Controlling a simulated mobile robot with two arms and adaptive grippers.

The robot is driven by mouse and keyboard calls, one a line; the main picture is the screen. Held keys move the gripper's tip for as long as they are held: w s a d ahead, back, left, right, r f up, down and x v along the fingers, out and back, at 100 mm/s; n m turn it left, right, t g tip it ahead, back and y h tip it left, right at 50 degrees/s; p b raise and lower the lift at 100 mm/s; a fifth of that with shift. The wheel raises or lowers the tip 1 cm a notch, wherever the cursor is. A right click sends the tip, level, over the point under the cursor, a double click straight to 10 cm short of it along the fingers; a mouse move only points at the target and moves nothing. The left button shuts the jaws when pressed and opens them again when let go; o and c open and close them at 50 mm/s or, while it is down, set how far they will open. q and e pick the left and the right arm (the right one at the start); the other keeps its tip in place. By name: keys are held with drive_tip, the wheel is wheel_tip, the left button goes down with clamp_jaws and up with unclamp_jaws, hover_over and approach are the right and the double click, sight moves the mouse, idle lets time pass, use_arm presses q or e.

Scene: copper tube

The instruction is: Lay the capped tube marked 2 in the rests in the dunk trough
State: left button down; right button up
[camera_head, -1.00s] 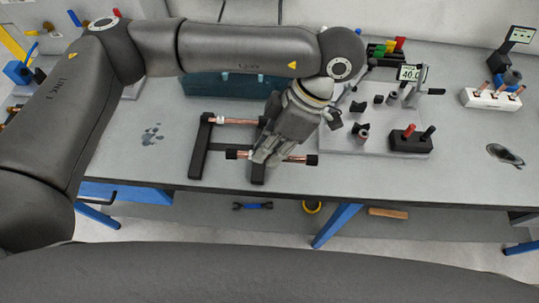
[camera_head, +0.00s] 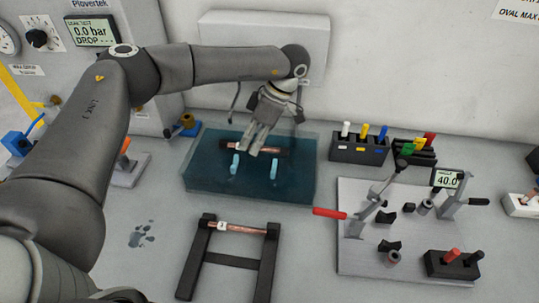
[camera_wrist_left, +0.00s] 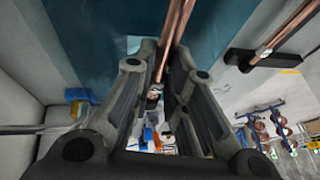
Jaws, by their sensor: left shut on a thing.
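My left gripper (camera_head: 261,140) is shut on a copper tube (camera_head: 234,146) with black end caps and a small white tag, whose mark is too small to read. It holds the tube roughly level over the dunk trough (camera_head: 205,183), a teal, see-through box. Two light blue rests (camera_head: 235,164) stand in the trough. The tube appears above and slightly behind them; the exact gap is unclear. In the left wrist view the tube (camera_wrist_left: 176,32) runs between the fingers (camera_wrist_left: 160,85). My right gripper is not in view.
A black rack (camera_head: 196,258) in front of the trough holds another tagged copper tube (camera_head: 250,229). To the right are a grey plate (camera_head: 350,262) with clamps, a red-handled lever (camera_head: 329,213) and a block of coloured pegs (camera_head: 358,152). A wall panel stands behind the trough.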

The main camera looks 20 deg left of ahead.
use_arm(q)
drive_tip(key=shift+w+a+r, duration=0.1)
drive_tip(key=shift+w+a, duration=0.05)
drive_tip(key=shift+a, duration=0.1)
drive_tip(key=shift+f+b, duration=1.85)
drive_tip(key=shift+f, duration=1.4)
drive_tip(key=shift+f, duration=0.25)
drive_tip(key=c, duration=1.4)
unclamp_jaws()
drive_tip(key=shift+o, duration=0.2)
